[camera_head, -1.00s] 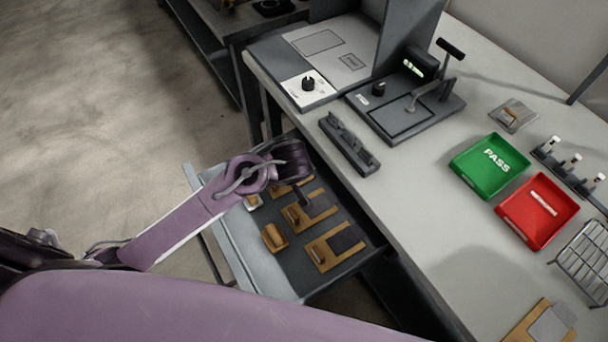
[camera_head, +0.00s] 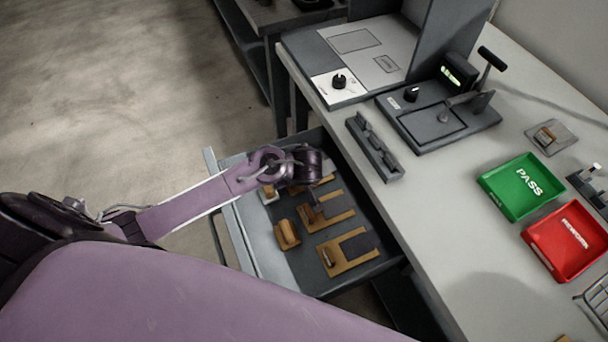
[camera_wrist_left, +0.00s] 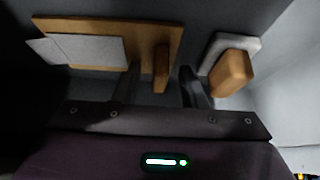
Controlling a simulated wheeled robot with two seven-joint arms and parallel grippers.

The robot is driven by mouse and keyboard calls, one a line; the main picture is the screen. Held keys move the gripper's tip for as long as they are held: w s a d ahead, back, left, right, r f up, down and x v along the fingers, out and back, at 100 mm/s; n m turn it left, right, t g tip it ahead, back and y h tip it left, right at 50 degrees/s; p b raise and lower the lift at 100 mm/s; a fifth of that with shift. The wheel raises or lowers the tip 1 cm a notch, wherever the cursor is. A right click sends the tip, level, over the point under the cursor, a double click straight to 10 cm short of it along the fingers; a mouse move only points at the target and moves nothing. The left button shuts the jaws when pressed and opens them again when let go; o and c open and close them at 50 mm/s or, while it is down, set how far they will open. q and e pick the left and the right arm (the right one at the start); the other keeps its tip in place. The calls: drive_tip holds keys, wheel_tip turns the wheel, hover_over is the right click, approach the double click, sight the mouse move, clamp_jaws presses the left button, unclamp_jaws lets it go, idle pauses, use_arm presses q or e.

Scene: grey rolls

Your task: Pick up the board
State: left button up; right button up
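Several wooden boards lie in the open drawer in the head view. One board (camera_head: 338,219) is partly hidden below my left gripper (camera_head: 314,200); another board (camera_head: 338,267) with a dark pad lies nearer the front. In the left wrist view, a wooden board (camera_wrist_left: 168,32) with a pale grey plate (camera_wrist_left: 85,49) and an upright wooden grip (camera_wrist_left: 161,66) is seen close up. The fingers of my left gripper (camera_wrist_left: 159,78) are apart, one on each side of the grip, with gaps visible. My right gripper is not in view.
The drawer (camera_head: 262,242) also holds a wooden block (camera_head: 287,235). A wooden block on a pale base (camera_wrist_left: 232,68) sits right of the fingers in the wrist view. The workbench (camera_head: 420,215) carries a black rack (camera_head: 374,148), a green tray (camera_head: 510,200) and a red tray (camera_head: 560,262).

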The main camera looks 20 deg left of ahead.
use_arm(q)
drive_tip(key=shift+c, duration=0.2)
clamp_jaws()
drive_tip(key=shift+r, duration=0.15)
